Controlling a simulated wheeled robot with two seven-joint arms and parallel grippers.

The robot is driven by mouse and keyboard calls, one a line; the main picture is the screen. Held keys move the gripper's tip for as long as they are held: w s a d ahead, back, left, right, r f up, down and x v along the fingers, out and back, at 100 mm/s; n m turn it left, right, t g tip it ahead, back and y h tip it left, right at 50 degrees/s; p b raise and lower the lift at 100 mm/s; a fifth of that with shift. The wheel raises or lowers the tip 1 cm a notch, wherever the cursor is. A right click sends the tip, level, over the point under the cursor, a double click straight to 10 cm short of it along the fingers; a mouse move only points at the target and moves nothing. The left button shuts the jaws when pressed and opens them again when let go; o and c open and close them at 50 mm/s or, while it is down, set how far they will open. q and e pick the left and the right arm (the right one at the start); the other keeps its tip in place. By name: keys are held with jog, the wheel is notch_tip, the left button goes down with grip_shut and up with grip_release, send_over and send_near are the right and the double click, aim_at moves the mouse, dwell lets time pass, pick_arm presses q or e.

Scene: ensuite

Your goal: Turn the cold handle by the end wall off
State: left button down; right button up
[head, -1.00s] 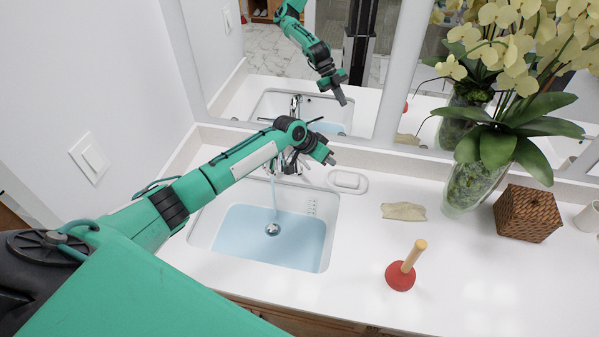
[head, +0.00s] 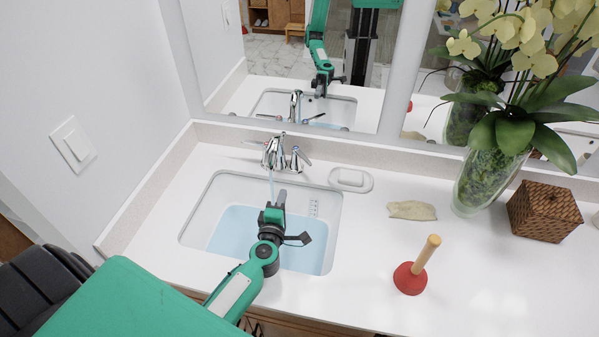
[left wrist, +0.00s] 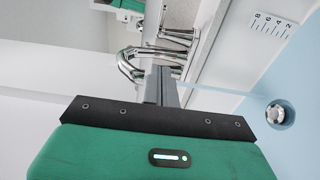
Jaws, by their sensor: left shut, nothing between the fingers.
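The chrome faucet (head: 274,153) stands behind the sink (head: 190,225), and a thin stream of water (head: 271,185) falls from its spout. The cold handle (head: 254,143) on the end wall side is a thin lever pointing left toward that wall. The other handle (head: 300,158) is on the right of the faucet. My left gripper (head: 281,195) is shut and empty over the basin, in front of the faucet and apart from the cold handle. In the left wrist view its shut fingers (left wrist: 161,85) overlap the faucet (left wrist: 130,64). My right gripper is out of view.
The end wall (head: 100,60) is on the left and the mirror (head: 290,60) behind. A soap dish (head: 350,179), a plunger (head: 411,277), a beige cloth-like piece (head: 411,210), a vase (head: 487,180) and a woven box (head: 543,212) stand to the right. Bluish water fills the basin.

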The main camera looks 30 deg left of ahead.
pick_arm(q)
jog(key=d+p+x, duration=0.1)
jog(key=d+x, duration=0.1)
jog(key=x, duration=1)
jog(key=shift+w+d, duration=0.25)
jog(key=shift+w, duration=0.55)
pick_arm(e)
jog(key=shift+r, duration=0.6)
